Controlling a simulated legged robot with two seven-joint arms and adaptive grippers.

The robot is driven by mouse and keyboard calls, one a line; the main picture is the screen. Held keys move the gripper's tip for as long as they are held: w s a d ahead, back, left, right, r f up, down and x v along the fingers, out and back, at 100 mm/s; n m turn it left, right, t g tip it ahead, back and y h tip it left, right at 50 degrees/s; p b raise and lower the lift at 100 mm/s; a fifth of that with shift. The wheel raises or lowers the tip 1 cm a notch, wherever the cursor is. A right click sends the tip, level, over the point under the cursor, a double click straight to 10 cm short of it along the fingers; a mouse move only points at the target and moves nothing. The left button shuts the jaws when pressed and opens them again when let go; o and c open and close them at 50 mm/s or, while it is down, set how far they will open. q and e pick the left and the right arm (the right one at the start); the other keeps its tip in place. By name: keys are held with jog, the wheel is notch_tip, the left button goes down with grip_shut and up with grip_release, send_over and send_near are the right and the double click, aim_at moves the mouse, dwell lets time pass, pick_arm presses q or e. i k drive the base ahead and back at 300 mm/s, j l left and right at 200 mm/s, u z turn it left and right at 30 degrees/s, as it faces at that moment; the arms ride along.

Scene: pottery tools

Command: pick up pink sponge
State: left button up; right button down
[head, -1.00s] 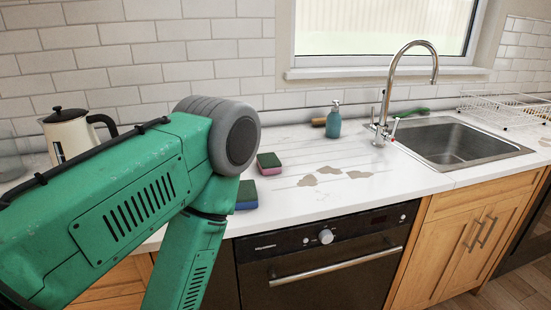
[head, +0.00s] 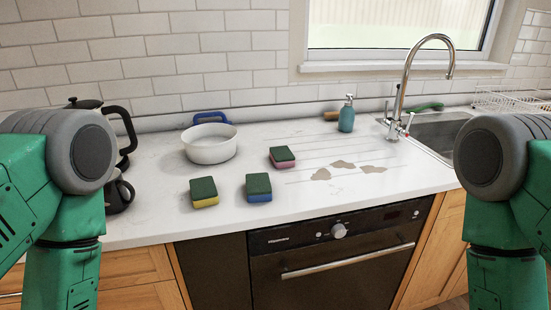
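The pink sponge (head: 282,158) lies flat on the white counter, with a dark green top and a pink side. It is the farthest back of three sponges, just left of some brown stains. A blue sponge (head: 258,188) and a yellow sponge (head: 204,192), both with green tops, lie nearer the front edge. My green left and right arms stand at the two sides of the head view, bent downward. Both grippers are out of the picture, below the frame. Nothing covers the pink sponge.
A white pot (head: 210,144) stands behind the sponges. A kettle (head: 121,130) and a dark mug (head: 118,193) are at the left, partly behind my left arm. A teal soap bottle (head: 346,115), tap (head: 402,95) and sink (head: 437,134) are at the right. Brown stains (head: 345,168) mark the counter.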

aim_at(281, 157)
jog(key=i+l+z, duration=0.25)
jog(key=l, duration=0.2)
jog(key=i+l+z, duration=0.25)
jog(key=i+l, duration=0.15)
